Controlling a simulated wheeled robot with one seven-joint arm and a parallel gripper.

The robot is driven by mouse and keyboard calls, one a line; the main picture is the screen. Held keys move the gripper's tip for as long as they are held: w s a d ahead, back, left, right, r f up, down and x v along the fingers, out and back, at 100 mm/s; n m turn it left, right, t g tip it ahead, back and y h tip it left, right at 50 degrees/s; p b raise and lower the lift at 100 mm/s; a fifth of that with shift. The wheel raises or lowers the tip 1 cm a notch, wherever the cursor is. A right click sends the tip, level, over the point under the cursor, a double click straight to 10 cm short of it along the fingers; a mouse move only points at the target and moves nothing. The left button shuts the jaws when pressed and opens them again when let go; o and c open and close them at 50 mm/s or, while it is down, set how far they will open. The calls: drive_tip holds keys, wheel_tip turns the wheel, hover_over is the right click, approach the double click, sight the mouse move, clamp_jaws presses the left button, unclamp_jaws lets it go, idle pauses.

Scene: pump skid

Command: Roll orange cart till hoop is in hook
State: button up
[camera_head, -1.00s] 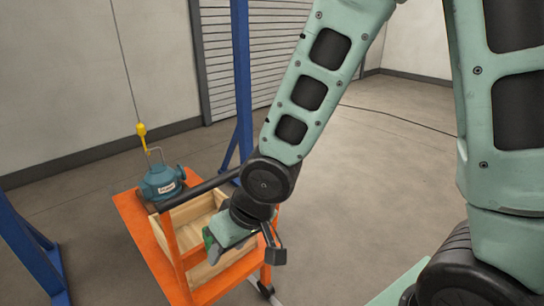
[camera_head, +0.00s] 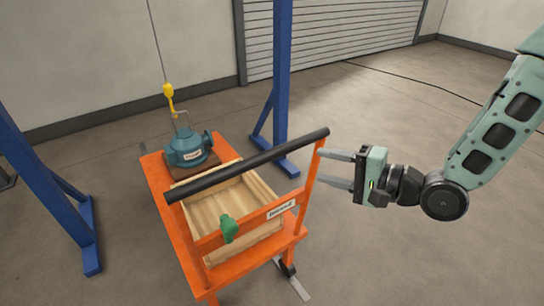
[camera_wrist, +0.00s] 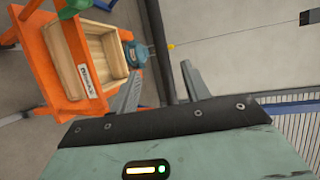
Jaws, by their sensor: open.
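The orange cart (camera_head: 152,180) stands on the floor left of centre. Its black handle bar (camera_head: 250,163) crosses above its near part. A teal pump (camera_head: 188,148) sits on its far end, with a thin metal hoop (camera_head: 187,117) on top. The yellow hook (camera_head: 169,97) hangs on a cable right at the hoop's top; whether the hoop is in it, I cannot tell. My gripper (camera_head: 321,170) is open and empty, its fingertips close to the handle's right post.
A wooden crate (camera_head: 262,190) sits on the cart. A green knob (camera_head: 229,228) is on the near rail. Blue posts stand at left (camera_head: 45,175) and behind the cart (camera_head: 282,75). A dark cable lies on the floor behind. Floor at right is clear.

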sight(266, 153)
drive_tip(key=x, duration=1.6)
drive_tip(key=shift+s+a+f+b, duration=0.1)
drive_tip(key=shift+b, duration=0.2)
clamp_jaws()
